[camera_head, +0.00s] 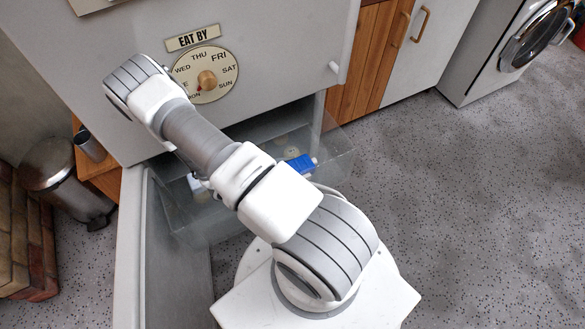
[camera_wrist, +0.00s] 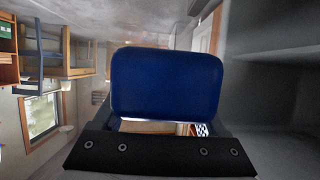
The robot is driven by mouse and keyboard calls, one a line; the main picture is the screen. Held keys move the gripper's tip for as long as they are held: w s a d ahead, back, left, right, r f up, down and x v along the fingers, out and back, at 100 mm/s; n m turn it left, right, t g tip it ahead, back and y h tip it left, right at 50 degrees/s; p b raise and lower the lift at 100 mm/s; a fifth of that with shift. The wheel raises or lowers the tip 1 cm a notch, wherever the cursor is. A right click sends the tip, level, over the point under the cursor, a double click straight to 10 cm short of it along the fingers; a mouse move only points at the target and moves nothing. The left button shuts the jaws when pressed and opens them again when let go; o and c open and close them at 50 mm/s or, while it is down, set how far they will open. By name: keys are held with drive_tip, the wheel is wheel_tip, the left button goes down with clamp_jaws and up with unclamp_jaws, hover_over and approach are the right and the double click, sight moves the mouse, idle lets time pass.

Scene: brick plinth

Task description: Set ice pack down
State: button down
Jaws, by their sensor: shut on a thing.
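A blue, rounded, slab-like ice pack (camera_wrist: 165,82) fills the middle of the wrist view, close to the camera. My gripper (camera_wrist: 160,112) is shut on it; the black gripper body shows below it, and the fingers are mostly hidden. In the head view my arm reaches up and left over an open clear drawer, and its end and gripper are hidden. A blue piece with a white end (camera_head: 300,163) shows at the drawer; I cannot tell whether it is the held pack.
The clear drawer (camera_head: 335,150) stands open under a grey cabinet front with an "EAT BY" dial (camera_head: 222,72). A grey door (camera_head: 130,250) stands open at left. A metal bin (camera_head: 62,185) and brick plinth (camera_head: 25,240) are farther left. Floor at right is clear.

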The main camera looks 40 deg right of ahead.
unclamp_jaws()
drive_tip(key=shift+r, duration=0.1)
drive_tip(key=shift+r+p, duration=0.6)
drive_tip(key=p+v, duration=0.2)
drive_tip(key=v, duration=1)
